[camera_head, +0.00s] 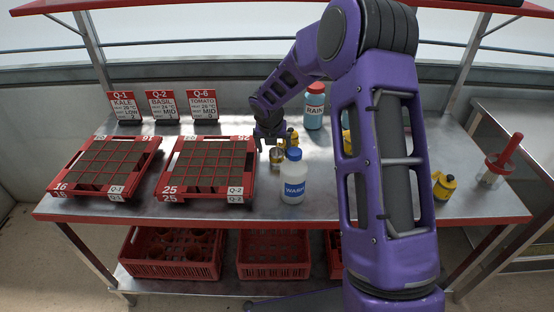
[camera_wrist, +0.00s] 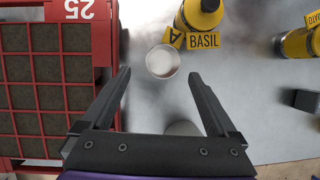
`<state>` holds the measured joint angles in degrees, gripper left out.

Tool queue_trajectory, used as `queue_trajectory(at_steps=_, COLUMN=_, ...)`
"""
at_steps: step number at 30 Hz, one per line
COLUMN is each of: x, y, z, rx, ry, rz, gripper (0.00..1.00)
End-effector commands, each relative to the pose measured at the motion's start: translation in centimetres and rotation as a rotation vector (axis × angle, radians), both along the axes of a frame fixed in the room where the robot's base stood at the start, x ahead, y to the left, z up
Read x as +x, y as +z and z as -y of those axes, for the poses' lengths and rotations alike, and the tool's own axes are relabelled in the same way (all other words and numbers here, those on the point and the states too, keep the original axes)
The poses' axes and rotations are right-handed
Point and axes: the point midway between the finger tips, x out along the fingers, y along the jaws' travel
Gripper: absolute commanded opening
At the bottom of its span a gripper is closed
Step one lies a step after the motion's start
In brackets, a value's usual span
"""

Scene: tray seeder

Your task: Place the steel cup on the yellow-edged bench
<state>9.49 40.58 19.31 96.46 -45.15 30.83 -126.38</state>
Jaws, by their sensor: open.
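The steel cup (camera_head: 276,158) is small and stands upright on the red-edged steel bench, beside the white bottle. In the wrist view the cup (camera_wrist: 163,61) shows its round open top just beyond my fingertips, roughly centred between them. My gripper (camera_wrist: 159,75) is open and empty, with a finger to each side. In the head view my gripper (camera_head: 268,141) is low over the bench by the cup, partly hiding it. A second steel bench (camera_head: 520,125) stands at the right, partly cut off; I cannot clearly make out a yellow edge on it.
Two red seed trays (camera_head: 167,170) lie left of the cup. A red-handled tool (camera_head: 505,157) stands at right.

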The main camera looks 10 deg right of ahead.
Motion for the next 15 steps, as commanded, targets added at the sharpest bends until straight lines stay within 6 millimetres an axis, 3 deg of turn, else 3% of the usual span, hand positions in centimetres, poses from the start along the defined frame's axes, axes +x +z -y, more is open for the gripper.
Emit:
queue_trajectory(at_steps=7, x=0.6, y=-1.4, z=0.3, rx=0.000, ry=-0.001, rz=0.000, gripper=0.94)
queue_trajectory(at_steps=15, x=2.1, y=-4.8, z=1.1, rx=0.000, ry=-0.001, rz=0.000, gripper=0.94)
